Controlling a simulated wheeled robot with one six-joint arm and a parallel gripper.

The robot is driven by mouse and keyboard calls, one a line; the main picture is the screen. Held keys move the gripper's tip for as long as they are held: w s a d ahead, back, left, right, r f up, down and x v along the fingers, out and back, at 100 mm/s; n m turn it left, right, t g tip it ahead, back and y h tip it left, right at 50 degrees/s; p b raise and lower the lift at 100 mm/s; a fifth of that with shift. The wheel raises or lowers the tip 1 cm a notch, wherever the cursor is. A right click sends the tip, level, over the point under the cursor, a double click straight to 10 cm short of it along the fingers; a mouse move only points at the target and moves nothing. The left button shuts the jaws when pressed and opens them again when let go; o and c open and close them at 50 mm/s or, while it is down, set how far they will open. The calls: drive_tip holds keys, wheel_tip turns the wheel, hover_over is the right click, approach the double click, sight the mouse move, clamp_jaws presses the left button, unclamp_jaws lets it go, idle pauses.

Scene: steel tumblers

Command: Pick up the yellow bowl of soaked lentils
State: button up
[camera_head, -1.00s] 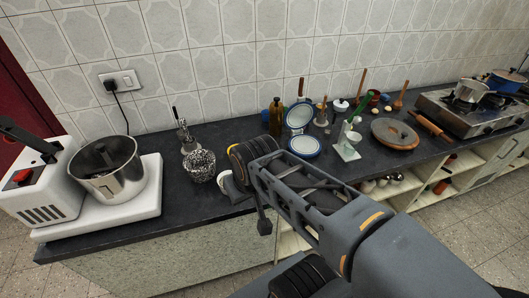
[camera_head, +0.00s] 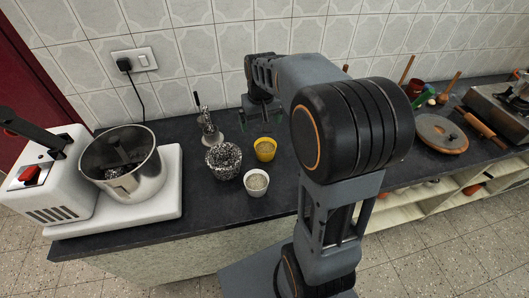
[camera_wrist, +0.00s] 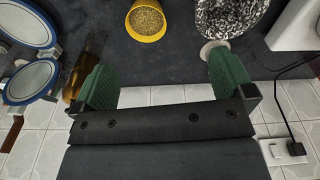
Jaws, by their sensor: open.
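The yellow bowl (camera_head: 265,157) stands upright on the dark counter, beside a speckled bowl and behind a white bowl. In the wrist view the yellow bowl (camera_wrist: 130,30) is at the top middle, full of small tan-green grains. My gripper (camera_head: 262,109) is just behind the bowl, near the tiled wall. In the wrist view my gripper (camera_wrist: 164,76) has its green fingers spread wide with nothing between them, and the bowl lies apart from them.
The black-and-white speckled bowl (camera_head: 223,163) is left of the yellow bowl. The white bowl (camera_head: 256,184) is in front. A metal stand (camera_head: 208,130) is behind left. Wall tiles and a bottle (camera_wrist: 78,72) are close to my fingers. A grinder (camera_head: 120,170) stands far left.

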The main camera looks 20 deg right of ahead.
drive_tip(key=w+d+f+g, duration=0.1)
drive_tip(key=w+d+f, duration=0.3)
drive_tip(key=w+f, duration=0.2)
approach(265, 141)
drive_tip(key=s+a+f, duration=0.2)
drive_tip(key=s, duration=0.1)
drive_tip(key=shift+d+f+p, duration=0.2)
drive_tip(key=shift+f+p, duration=0.1)
drive_tip(key=shift+f, duration=1.35)
drive_tip(key=shift+d+f+p, duration=0.2)
drive_tip(key=shift+f+p, duration=0.05)
drive_tip(key=shift+f, duration=1.45)
drive_tip(key=c, duration=1)
drive_tip(key=shift+o, duration=0.2)
drive_tip(key=shift+r, duration=0.2)
drive_tip(key=shift+r, duration=1)
drive_tip(key=s+a+r+b, duration=0.2)
drive_tip(key=s+a+r, duration=0.7)
drive_tip(key=r, duration=0.1)
drive_tip(key=shift+s+a+r, duration=0.25)
drive_tip(key=shift+a+r, duration=0.05)
drive_tip(key=shift+a, duration=0.1)
